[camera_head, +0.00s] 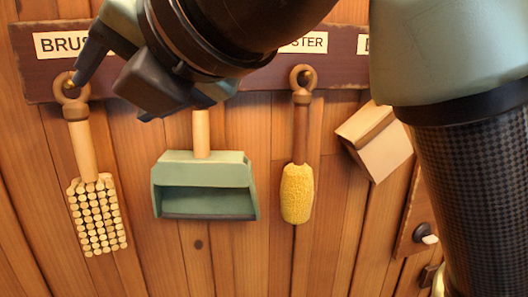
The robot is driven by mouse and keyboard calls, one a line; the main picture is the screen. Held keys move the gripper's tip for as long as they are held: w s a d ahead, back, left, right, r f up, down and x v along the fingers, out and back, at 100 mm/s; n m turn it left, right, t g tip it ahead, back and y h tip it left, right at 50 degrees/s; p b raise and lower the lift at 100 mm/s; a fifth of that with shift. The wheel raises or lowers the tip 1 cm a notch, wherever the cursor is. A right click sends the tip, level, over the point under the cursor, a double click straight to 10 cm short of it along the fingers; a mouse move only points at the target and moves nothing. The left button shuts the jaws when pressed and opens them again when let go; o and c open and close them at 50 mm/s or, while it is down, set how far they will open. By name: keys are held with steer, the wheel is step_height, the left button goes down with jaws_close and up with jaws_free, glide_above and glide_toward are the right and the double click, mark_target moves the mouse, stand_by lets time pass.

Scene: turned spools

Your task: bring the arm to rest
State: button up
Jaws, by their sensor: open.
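My gripper (112,92) is at the upper left in the head view, in front of the dark peg rail (215,82). Its jaws are open and I see nothing held in them. One finger reaches down close to the ring at the top of the brush (97,215); whether it touches the ring or the peg I cannot tell. The brush hangs by its ring from a peg. My wrist covers the middle of the rail and the upper end of the dustpan's handle.
A green dustpan (205,172) hangs below my gripper. A yellow duster (297,193) hangs from a peg to its right. A tan block-like thing (378,140) hangs tilted beside my arm, partly hidden. Plank wall (185,265) shows bare below them.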

step_height(320, 180, up, 6)
steer(key=w+d+m+t+y, duration=0.1)
steer(key=d+m+t+y, duration=0.15)
steer(key=m+t, duration=0.95)
steer(key=s+d+m+t+h, duration=0.3)
steer(key=d+m+h, duration=0.2)
steer(key=m, duration=0.7)
steer(key=s+d+f+m+t+h, duration=0.1)
steer(key=s+d+m+t+h, duration=0.2)
steer(key=m, duration=1)
steer(key=d+h, duration=0.2)
steer(key=h, duration=0.3)
steer(key=shift+d+m+b, duration=0.3)
steer(key=shift+d+b, duration=0.05)
